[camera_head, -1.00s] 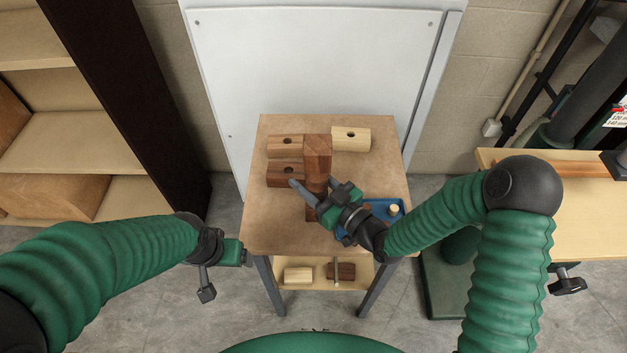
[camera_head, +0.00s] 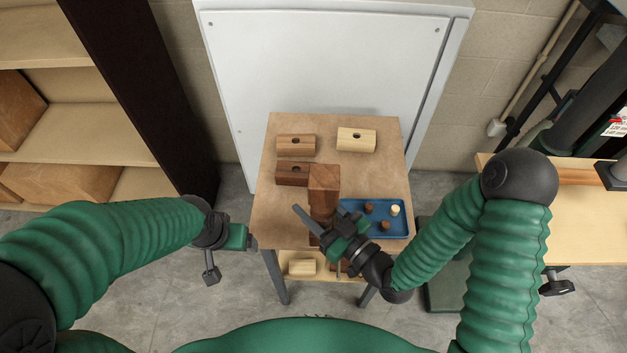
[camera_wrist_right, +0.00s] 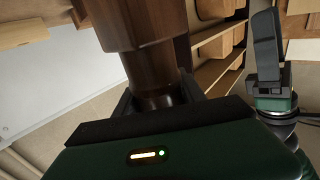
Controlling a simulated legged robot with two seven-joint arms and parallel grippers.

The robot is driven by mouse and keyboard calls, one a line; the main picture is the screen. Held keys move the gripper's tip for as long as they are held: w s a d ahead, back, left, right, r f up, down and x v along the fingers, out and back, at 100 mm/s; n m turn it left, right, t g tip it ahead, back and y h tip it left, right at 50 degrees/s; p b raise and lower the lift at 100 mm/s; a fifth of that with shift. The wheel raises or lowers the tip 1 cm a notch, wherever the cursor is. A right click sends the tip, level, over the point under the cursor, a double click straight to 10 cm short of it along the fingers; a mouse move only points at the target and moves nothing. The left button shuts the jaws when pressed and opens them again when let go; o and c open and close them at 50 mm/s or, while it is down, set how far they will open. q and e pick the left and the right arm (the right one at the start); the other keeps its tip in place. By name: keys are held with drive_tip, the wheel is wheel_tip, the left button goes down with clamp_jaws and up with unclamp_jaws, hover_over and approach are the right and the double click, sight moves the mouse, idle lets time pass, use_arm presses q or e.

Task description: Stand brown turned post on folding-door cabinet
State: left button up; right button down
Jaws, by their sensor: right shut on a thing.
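The brown turned post (camera_head: 323,182) has a square, darker wooden block at its top and a narrower turned part below. My right gripper (camera_head: 325,222) is shut on its narrow part. In the right wrist view the post (camera_wrist_right: 135,25) rises upright-looking from between the jaws; its lower end is hidden. It appears over the front of the small table. My left gripper (camera_head: 232,240) hangs left of the table, apart from everything; its opening is unclear. A shelf unit (camera_head: 85,118) with a dark side panel stands at the left; I cannot tell whether it is the folding-door cabinet.
The small wooden table (camera_head: 385,160) carries several holed wooden blocks (camera_head: 356,139) and a blue tray (camera_head: 400,228) with small pegs. Blocks lie on its lower shelf (camera_head: 302,267). A large white panel (camera_head: 320,70) stands behind. A workbench (camera_head: 585,230) is at the right.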

drive_tip(key=s+p, duration=0.5)
drive_tip(key=s, duration=0.1)
use_arm(q)
drive_tip(key=v, duration=0.2)
drive_tip(key=b+v, duration=0.1)
drive_tip(key=w+v, duration=0.1)
drive_tip(key=v, duration=0.1)
drive_tip(key=shift+d+r, duration=0.25)
drive_tip(key=shift+r, duration=0.15)
use_arm(e)
drive_tip(key=w+d+m+t+h, duration=0.1)
drive_tip(key=w+d+m+h, duration=0.2)
drive_tip(key=d, duration=0.4)
drive_tip(key=w+d+r+m+t+h, duration=0.1)
drive_tip(key=w+d+m+t+h, duration=0.1)
drive_tip(key=w+d+h, duration=0.3)
drive_tip(key=w+d+r+m+t+h, duration=0.1)
drive_tip(key=w+d+m+h, duration=0.3)
drive_tip(key=d, duration=0.6)
drive_tip(key=shift+w+t+h, duration=0.4)
drive_tip(key=shift+w+t, duration=0.05)
drive_tip(key=shift+t, duration=0.15)
use_arm(q)
drive_tip(key=shift+a, duration=0.1)
use_arm(e)
drive_tip(key=shift+a, duration=0.15)
